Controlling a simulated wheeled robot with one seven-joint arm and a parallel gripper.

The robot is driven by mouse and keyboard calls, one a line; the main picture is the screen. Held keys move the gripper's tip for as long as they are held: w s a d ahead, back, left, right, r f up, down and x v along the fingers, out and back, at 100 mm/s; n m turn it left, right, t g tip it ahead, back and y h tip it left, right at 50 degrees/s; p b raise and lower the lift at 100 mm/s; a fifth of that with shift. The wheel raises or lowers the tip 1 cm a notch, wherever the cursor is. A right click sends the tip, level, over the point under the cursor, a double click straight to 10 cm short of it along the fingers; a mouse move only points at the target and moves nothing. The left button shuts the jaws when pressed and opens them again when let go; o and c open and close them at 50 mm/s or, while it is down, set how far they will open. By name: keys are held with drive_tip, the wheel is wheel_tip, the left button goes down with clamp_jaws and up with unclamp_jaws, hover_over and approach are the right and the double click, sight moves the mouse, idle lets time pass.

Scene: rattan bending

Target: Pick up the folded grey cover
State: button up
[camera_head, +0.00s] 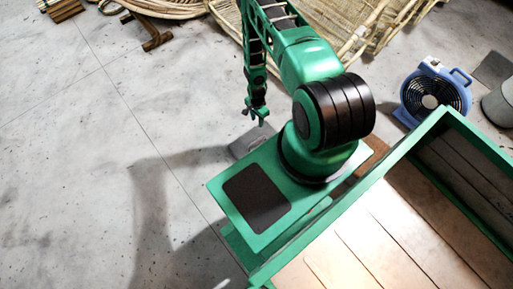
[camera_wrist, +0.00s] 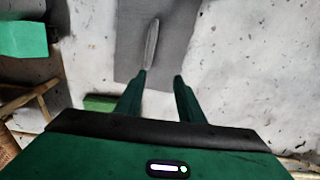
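The folded grey cover (camera_wrist: 180,25) lies flat on the floor in the wrist view, as a dark grey patch. A pale, narrow, raised strip (camera_wrist: 152,45) stands out on it near the left fingertip; I cannot tell whether it is a fold of the cover. In the head view the cover (camera_head: 246,142) shows as a small grey patch beside my base, partly hidden by it. My gripper (camera_wrist: 161,76) is open, fingers apart, with nothing between them. In the head view my gripper (camera_head: 256,113) hangs near the cover; its exact height is unclear.
A green-framed wooden-plank box (camera_head: 425,220) stands at the right. A blue fan (camera_head: 433,92) is behind it. Woven rattan pieces (camera_head: 330,25) lie at the back, with a small wooden stand (camera_head: 150,36) on the left.

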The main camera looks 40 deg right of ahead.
hover_over(257, 141)
wheel_tip(257, 141, down, 5)
drive_tip(key=shift+m, duration=0.4)
drive_tip(key=shift+d+f, duration=0.2)
drive_tip(key=shift+f, duration=5.15)
clamp_jaws()
drive_tip(key=shift+w, duration=0.1)
